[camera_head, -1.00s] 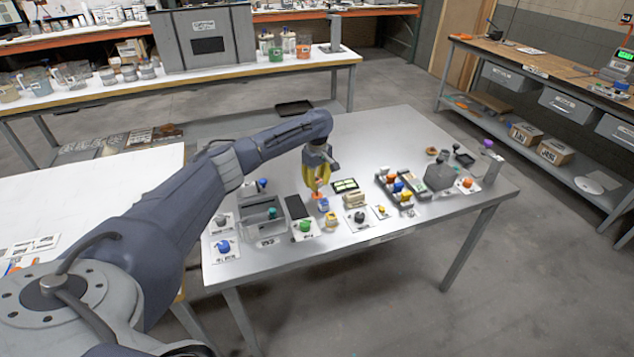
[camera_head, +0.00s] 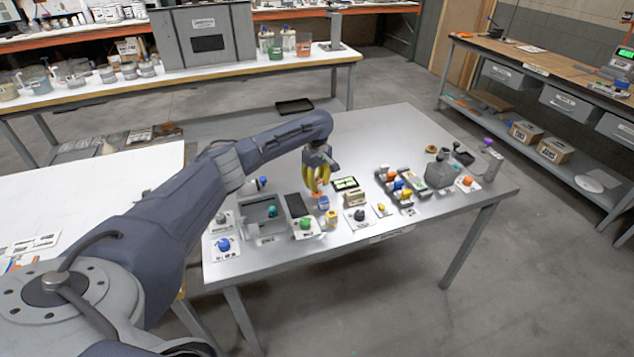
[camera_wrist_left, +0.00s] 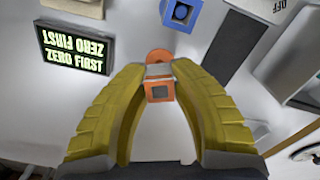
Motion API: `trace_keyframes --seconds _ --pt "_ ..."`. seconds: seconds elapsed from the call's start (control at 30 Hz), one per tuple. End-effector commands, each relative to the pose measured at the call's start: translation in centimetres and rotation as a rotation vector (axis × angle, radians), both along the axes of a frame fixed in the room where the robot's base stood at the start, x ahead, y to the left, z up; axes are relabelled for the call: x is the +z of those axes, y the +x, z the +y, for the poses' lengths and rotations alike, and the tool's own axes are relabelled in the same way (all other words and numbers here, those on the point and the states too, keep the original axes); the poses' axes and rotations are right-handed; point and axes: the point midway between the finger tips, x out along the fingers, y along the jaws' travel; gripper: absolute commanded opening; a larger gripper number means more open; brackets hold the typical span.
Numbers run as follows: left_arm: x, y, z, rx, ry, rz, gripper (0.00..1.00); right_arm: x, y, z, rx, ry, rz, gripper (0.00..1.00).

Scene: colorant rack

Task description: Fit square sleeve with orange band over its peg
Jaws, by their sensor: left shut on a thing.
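My left gripper (camera_head: 317,190) has yellow fingers and points down over the middle of the metal table. In the left wrist view its fingertips (camera_wrist_left: 159,84) are shut on a small square sleeve with an orange band (camera_wrist_left: 160,92). In the head view the fingers mostly hide the sleeve, close to the tabletop. I cannot make out its peg. My right gripper is not in view.
A "ZERO FIRST" display (camera_wrist_left: 75,50) lies beside the gripper. A grey bin (camera_head: 262,228), a green-knobbed piece (camera_head: 305,222) and a dark grey block (camera_head: 440,174) stand on the table (camera_head: 390,125). The table's back is clear.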

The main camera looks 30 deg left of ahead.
Motion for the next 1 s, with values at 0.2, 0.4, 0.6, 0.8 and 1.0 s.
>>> trace_keyframes --seconds 0.2,0.4,0.6,0.8,1.0 --pt "-0.5 0.0 0.0 0.0 0.0 0.0 0.08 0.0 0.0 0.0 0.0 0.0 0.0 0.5" --pt "-0.9 0.0 0.0 0.0 0.001 -0.001 0.08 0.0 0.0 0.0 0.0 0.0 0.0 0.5" --pt "-1.3 0.0 0.0 0.001 0.0 0.0 0.08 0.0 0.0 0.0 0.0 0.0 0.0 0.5" --pt "-1.7 0.0 0.0 0.0 0.0 0.0 0.08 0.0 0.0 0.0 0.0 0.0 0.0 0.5" --pt "-2.1 0.0 0.0 0.0 0.0 -0.001 0.08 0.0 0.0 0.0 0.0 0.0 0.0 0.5"
